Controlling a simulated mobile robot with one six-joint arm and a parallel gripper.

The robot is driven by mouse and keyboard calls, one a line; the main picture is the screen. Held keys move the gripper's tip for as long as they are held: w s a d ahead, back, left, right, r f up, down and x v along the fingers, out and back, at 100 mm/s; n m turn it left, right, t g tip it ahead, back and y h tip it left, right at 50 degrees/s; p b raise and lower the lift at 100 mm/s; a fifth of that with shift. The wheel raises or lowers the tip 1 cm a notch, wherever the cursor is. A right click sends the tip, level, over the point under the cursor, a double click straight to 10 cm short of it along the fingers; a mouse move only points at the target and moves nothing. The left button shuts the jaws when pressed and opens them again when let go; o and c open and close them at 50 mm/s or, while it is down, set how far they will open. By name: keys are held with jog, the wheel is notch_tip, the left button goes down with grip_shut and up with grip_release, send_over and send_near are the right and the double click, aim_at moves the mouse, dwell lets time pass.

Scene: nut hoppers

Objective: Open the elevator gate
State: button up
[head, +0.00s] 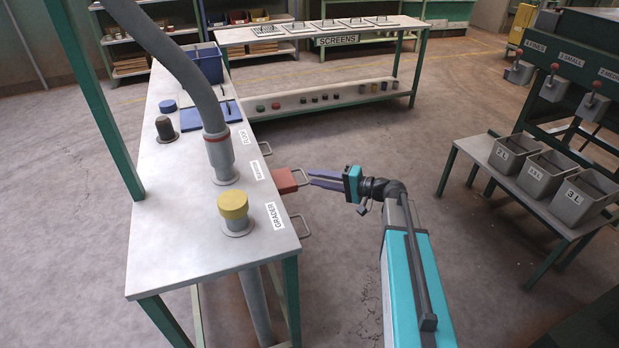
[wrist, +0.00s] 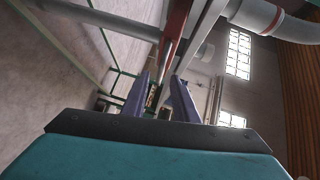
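In the head view a red gate plate (head: 284,181) sticks out past the right edge of the bench, beside the middle label, whose small text I cannot read clearly. A grey loop handle (head: 304,177) is on its outer end. My gripper (head: 311,178) is level with this handle, its two purple fingers pointing left with their tips very near it. In the wrist view the fingers (wrist: 160,76) are apart, with a visible gap. The red plate (wrist: 174,25) shows edge-on just beyond the tips. I cannot tell whether the fingers touch the handle.
Two more loop handles stick out from the bench (head: 180,255) edge: one farther back (head: 266,149), one by the GRADER label (head: 302,226). A grey pipe (head: 217,150) and yellow cap (head: 233,206) stand on top. A low table (head: 480,155) with grey bins is right. Open floor lies between.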

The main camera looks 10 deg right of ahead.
jog(key=v, duration=0.8)
jog(key=shift+s+d, duration=0.2)
jog(key=shift+d, duration=0.1)
jog(key=s+a+f+g+h+p, duration=0.1)
jog(key=s+a+f+g+h, duration=0.2)
jog(key=s+f, duration=0.4)
jog(key=s+a+f+n+g+p, duration=0.1)
jog(key=s+a+f+g+p, duration=0.15)
jog(key=s+a+f, duration=0.55)
jog(key=s+a+f+g+h+p, duration=0.1)
jog(key=s+a+f+g+h, duration=0.2)
jog(key=f, duration=0.7)
jog(key=s+d+f+n+g+h+p, duration=0.2)
jog(key=s+f+g+h, duration=0.1)
jog(key=s, duration=0.9)
jog(key=s+d+f+n+g+h+p, duration=0.1)
jog(key=s+f, duration=0.5)
jog(key=s, duration=0.6)
jog(key=d+n+g+h, duration=0.1)
jog(key=g+h, duration=0.1)
jog(key=h, duration=0.1)
jog(key=shift+s+d+f+n+p, duration=0.2)
jog(key=shift+d+f+n+p, duration=0.1)
jog(key=shift+d+p, duration=0.1)
jog(key=shift+g, duration=0.25)
